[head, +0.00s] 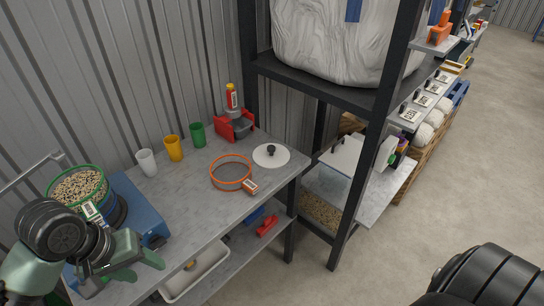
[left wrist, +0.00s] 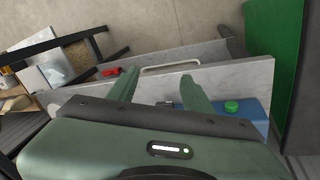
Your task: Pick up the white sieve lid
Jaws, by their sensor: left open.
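The white sieve lid (head: 261,158) is a flat round disc with a black knob in its middle. It lies on the grey worktop (head: 205,205) near its far right end, beside an orange-rimmed sieve ring (head: 213,182). My left gripper (head: 146,254) is at the near left end of the worktop in the head view, open and empty, well apart from the lid. In the left wrist view the two green fingers (left wrist: 160,90) stand apart with nothing between them. I cannot make out the lid in that view. My right gripper is not in view.
A green-rimmed sieve of grain (head: 78,187) sits on a blue machine (head: 138,207) close to my left gripper. White, yellow and green cups (head: 173,148) line the back edge. A red holder (head: 234,124) stands behind the lid. A dark shelf post (head: 375,140) rises to the right.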

